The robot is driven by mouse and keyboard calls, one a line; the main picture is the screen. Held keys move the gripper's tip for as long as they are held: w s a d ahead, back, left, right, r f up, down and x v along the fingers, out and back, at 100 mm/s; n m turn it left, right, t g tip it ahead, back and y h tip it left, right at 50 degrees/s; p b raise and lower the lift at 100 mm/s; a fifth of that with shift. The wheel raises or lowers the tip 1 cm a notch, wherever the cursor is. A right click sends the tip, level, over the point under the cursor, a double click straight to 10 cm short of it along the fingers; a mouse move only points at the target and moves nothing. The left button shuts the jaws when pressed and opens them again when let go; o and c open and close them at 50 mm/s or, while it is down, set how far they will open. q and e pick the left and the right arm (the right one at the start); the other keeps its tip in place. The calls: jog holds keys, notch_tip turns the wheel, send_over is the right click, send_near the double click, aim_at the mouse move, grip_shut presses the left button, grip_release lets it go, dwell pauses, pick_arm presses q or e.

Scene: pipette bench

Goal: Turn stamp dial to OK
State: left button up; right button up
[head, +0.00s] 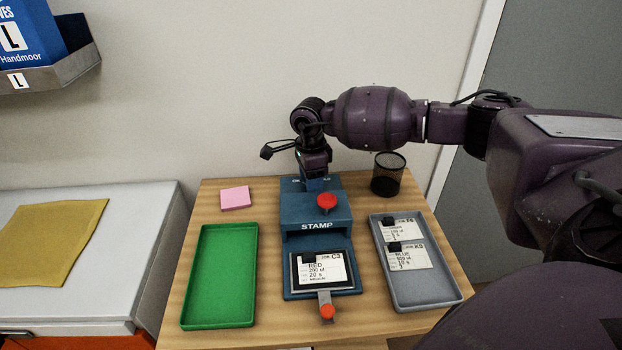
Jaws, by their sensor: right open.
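The blue stamp machine (316,207) stands in the middle of the wooden table, with "STAMP" on its front and a red knob (327,202) on top. A white card (320,270) reading "RED" and "C3" lies on its lower plate. A red-tipped lever (327,311) sticks out at the front. My right gripper (318,178) points down at the back of the machine's top, where the dial is largely hidden behind it. White lettering shows on both sides of the fingers. Whether the fingers touch the dial cannot be told. My left gripper is not in view.
An empty green tray (187,290) lies left of the machine. A grey tray (440,299) with two cards lies right. A black mesh cup (387,175) stands at the back right and a pink pad (235,197) at the back left. A wall is close behind.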

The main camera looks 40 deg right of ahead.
jog(key=shift+s+a, duration=0.1)
jog(key=shift+s, duration=0.05)
jog(key=r+p, duration=0.1)
jog(key=r, duration=0.1)
jog(key=r+p, duration=0.1)
jog(key=r, duration=0.2)
jog(key=r+p, duration=0.1)
jog(key=r, duration=0.2)
jog(key=shift+w+p, duration=0.25)
jog(key=shift+p, duration=0.1)
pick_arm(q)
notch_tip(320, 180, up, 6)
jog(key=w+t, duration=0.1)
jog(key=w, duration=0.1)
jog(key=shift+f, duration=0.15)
